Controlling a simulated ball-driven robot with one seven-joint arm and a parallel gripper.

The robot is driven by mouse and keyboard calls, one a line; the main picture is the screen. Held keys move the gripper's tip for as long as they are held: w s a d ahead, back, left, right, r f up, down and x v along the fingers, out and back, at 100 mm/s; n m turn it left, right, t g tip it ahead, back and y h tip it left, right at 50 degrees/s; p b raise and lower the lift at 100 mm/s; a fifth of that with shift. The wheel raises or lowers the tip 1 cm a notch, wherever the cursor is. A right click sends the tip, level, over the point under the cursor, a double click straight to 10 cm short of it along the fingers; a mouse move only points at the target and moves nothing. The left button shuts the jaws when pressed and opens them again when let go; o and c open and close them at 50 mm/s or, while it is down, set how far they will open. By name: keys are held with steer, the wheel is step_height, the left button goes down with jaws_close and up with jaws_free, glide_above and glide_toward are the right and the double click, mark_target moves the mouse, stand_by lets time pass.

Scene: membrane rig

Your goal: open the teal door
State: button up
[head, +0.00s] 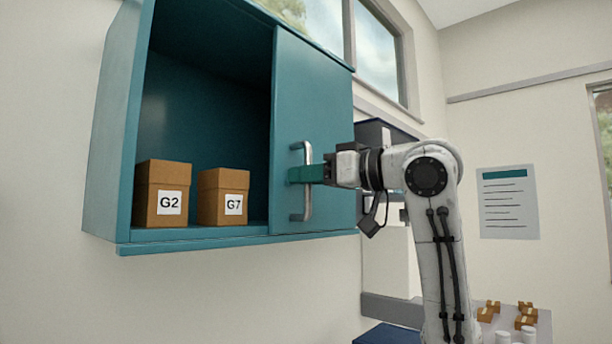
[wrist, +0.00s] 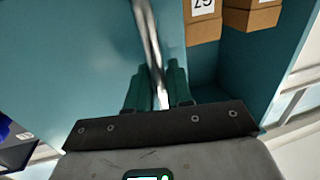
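The teal door (head: 313,120) is a flat panel covering the right part of a teal wall cabinet. The cabinet's left part stands open. A vertical silver handle (head: 307,205) is fixed on the door near its left edge; it also shows in the wrist view (wrist: 146,25). My gripper (head: 300,175) reaches it from the right. In the wrist view, its teal fingers (wrist: 160,85) lie on both sides of the handle bar, close against it, and look shut on it. The exact contact is partly hidden.
Brown boxes labelled G2 (head: 162,195) and G7 (head: 222,197) stand inside the open left part of the cabinet (head: 110,130). A dark-topped unit (head: 372,132) is behind my arm. Small boxes (head: 525,318) lie at the lower right.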

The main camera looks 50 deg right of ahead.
steer(key=shift+o, duration=1.1)
steer(key=shift+s, duration=0.1)
steer(key=s+d+b, duration=0.2)
steer(key=s+b, duration=0.1)
steer(key=s, duration=0.7)
steer(key=shift+s, duration=0.2)
steer(key=shift+f, duration=0.1)
